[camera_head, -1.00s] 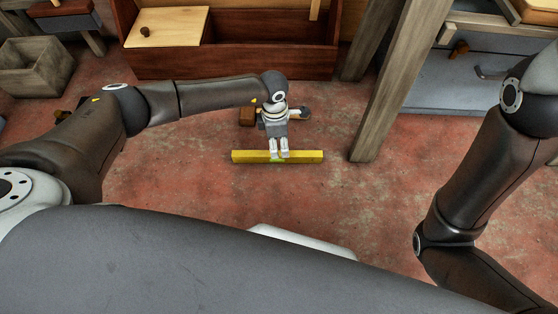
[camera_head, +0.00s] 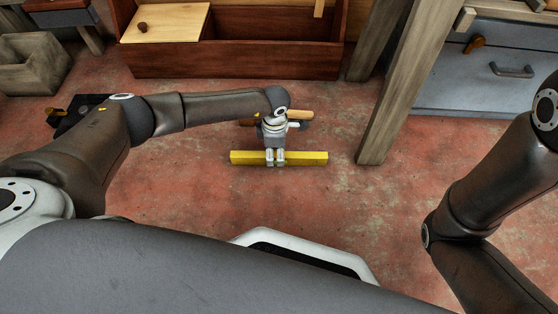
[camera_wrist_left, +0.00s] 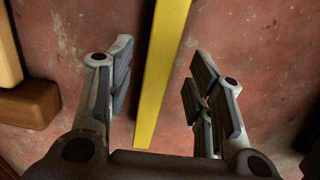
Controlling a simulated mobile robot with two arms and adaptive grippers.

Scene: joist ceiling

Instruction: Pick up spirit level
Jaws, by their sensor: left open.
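The spirit level is a long yellow bar (camera_head: 308,158) lying on the red floor, left to right across the middle of the head view. In the left wrist view the yellow bar (camera_wrist_left: 162,75) runs between the two fingers. My left gripper (camera_head: 275,158) is over the middle of the bar and hides a small part of it. The left wrist view shows this gripper (camera_wrist_left: 160,92) open, with a gap between each finger pad and the bar. My right arm shows at the right of the head view, but its gripper is out of view.
A wooden handle (camera_head: 298,115) lies just behind the level, partly hidden by my left wrist. A wooden post (camera_head: 385,95) stands to the right. A reddish wooden chest (camera_head: 240,60) is at the back, and a grey drawer unit (camera_head: 480,85) at the back right. Floor in front is clear.

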